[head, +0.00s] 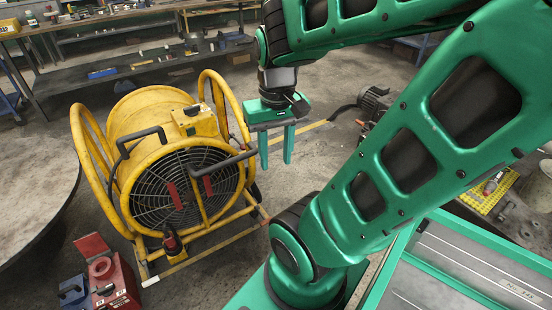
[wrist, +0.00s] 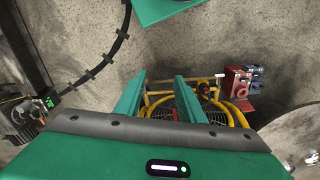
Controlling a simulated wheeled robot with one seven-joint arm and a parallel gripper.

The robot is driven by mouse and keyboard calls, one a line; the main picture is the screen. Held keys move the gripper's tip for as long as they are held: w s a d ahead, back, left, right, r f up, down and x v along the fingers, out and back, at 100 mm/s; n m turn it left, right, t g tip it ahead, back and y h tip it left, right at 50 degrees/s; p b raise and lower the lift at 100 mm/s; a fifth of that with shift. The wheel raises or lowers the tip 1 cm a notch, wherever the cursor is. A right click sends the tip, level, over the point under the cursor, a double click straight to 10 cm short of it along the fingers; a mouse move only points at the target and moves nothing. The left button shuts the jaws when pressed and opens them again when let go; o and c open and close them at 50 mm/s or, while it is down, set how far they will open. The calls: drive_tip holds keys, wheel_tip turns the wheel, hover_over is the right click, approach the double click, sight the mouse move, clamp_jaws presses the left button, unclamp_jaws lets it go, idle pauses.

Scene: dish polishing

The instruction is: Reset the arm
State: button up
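My green arm reaches across the right half of the head view and folds back toward the top. My gripper (head: 276,160) hangs at its end with two green fingers pointing down. The fingers are spread apart, with nothing between them. In the wrist view my gripper (wrist: 158,85) also shows two separated fingers, with the floor and part of the yellow machine visible past them. The gripper is in the air, to the right of the machine in the head view.
A yellow fan-like machine (head: 180,140) with a tubular frame stands on the concrete floor. Red equipment (head: 108,275) lies at the lower left, beside a round grey surface (head: 30,190). Workbenches (head: 140,65) line the back. A yellow tray (head: 487,190) is at the right.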

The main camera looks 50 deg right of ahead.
drive_tip(key=shift+s+a+r, duration=0.1)
drive_tip(key=shift+s+a, duration=0.15)
drive_tip(key=shift+s, duration=0.3)
drive_tip(key=shift+s+a+r, duration=0.1)
drive_tip(key=shift+s+a, duration=0.15)
drive_tip(key=shift+s, duration=0.25)
